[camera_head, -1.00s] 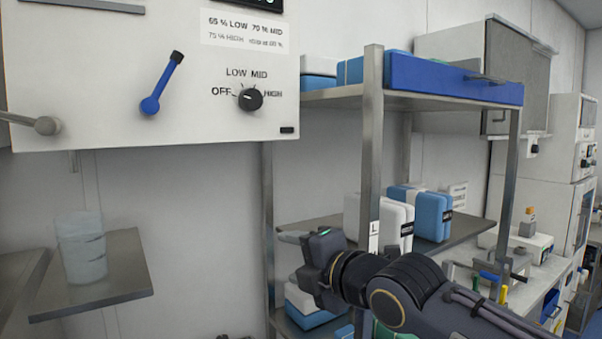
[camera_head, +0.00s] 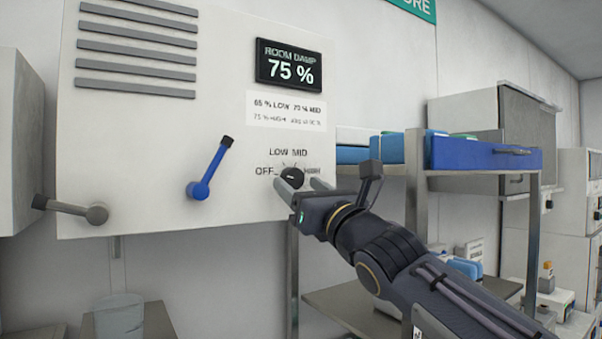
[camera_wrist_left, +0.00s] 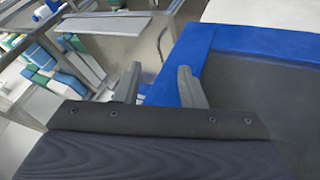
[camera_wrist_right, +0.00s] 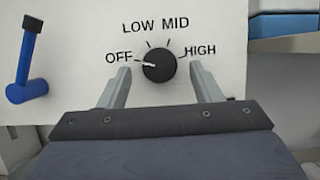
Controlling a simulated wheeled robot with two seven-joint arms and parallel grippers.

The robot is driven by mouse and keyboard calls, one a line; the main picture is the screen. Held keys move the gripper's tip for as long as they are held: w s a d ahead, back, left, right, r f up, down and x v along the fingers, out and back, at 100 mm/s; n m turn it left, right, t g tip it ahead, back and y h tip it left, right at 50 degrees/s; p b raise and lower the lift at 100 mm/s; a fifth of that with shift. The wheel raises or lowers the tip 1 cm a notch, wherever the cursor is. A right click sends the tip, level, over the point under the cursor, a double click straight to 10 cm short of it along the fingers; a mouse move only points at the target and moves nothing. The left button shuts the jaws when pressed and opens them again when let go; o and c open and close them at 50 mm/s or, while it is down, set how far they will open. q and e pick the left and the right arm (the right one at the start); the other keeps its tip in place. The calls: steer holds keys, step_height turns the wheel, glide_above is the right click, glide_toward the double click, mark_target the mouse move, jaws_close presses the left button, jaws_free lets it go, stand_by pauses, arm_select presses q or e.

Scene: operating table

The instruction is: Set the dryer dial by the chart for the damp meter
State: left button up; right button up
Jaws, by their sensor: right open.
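The black dryer dial (camera_head: 291,177) is on the white panel; its white mark points at OFF in the right wrist view (camera_wrist_right: 158,65). LOW, MID and HIGH are printed around it. The damp meter (camera_head: 288,66) reads 75 %. The chart (camera_head: 286,111) below it reads 65 % LOW, 70 % MID, 75 % HIGH; its last entry is too blurred to read. My right gripper (camera_head: 299,187) is open, with its fingers on either side of the dial; contact is not visible. My left gripper (camera_wrist_left: 158,85) is open and empty, away from the panel.
A blue lever (camera_head: 208,172) is on the panel left of the dial, and a grey lever (camera_head: 72,209) is further left. A metal shelf with a blue bin (camera_head: 485,155) stands at right. A translucent cup stack (camera_head: 120,318) is below the panel.

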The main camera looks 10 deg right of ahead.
arm_select(q)
steer(key=shift+r, duration=0.3)
arm_select(e)
steer(key=shift+w+a+r, duration=0.15)
steer(key=shift+w+r, duration=0.05)
steer(key=shift+w, duration=0.25)
steer(key=shift+c, duration=0.2)
